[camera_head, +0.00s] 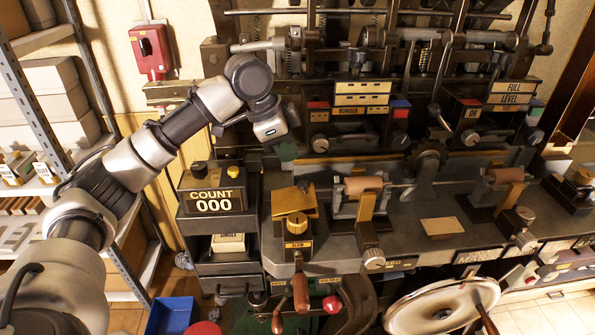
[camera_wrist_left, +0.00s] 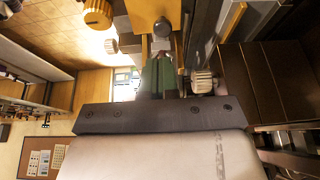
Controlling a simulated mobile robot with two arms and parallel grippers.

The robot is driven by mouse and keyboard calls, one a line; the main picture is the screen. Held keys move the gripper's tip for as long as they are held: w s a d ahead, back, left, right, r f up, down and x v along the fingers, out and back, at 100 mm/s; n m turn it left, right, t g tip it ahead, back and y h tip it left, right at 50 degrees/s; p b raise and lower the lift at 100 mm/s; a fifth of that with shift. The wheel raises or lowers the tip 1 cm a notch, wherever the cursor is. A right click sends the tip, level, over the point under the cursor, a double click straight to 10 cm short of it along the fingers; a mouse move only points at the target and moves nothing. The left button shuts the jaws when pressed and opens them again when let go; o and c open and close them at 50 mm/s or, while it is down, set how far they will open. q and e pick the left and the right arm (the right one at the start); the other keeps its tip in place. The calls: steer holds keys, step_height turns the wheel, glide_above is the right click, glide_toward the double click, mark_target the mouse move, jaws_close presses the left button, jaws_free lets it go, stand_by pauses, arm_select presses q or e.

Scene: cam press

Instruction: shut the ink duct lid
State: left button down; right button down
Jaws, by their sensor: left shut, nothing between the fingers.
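A yellow-brass plate (camera_head: 293,201) with a small dark knob, likely the ink duct lid, sits on the press bench left of the middle, behind a box marked SLOW. It looks tilted in the head view; how far open it is I cannot tell. A yellow panel with a dark knob, likely the same plate, shows at the top of the left wrist view (camera_wrist_left: 150,12). My left gripper (camera_head: 287,151) is shut and empty, above and behind the plate, apart from it. Its green fingers also show in the wrist view (camera_wrist_left: 159,78). My right gripper is not in view.
A COUNT box (camera_head: 214,202) stands left of the plate. A roller (camera_head: 362,185) in a bracket lies to its right. The SLOW box (camera_head: 296,226) with a yellow knob stands in front. The press frame with levers rises behind. A shelf rack (camera_head: 40,110) stands far left.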

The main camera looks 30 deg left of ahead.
mark_target(307, 183)
arm_select(q)
steer(key=x, duration=0.3)
steer(key=p+x, duration=0.1)
steer(key=x, duration=0.3)
steer(key=shift+a, duration=0.2)
steer(key=p, duration=0.1)
steer(key=d+p, duration=0.1)
steer(key=p, duration=0.1)
steer(key=shift+w+f+p, duration=0.25)
steer(key=shift+f+p, duration=0.05)
steer(key=shift+f, duration=0.05)
steer(key=shift+w+d+f, duration=0.1)
steer(key=shift+f, duration=0.25)
step_height(307, 183, up, 5)
steer(key=p, duration=0.5)
steer(key=shift+f, duration=0.2)
steer(key=shift+b+v, duration=0.75)
steer(key=shift+v, duration=0.35)
step_height(307, 183, up, 7)
steer(key=b, duration=0.1)
steer(key=shift+s+a+b, duration=0.4)
steer(key=shift+s+a, duration=0.1)
steer(key=shift+r, duration=0.1)
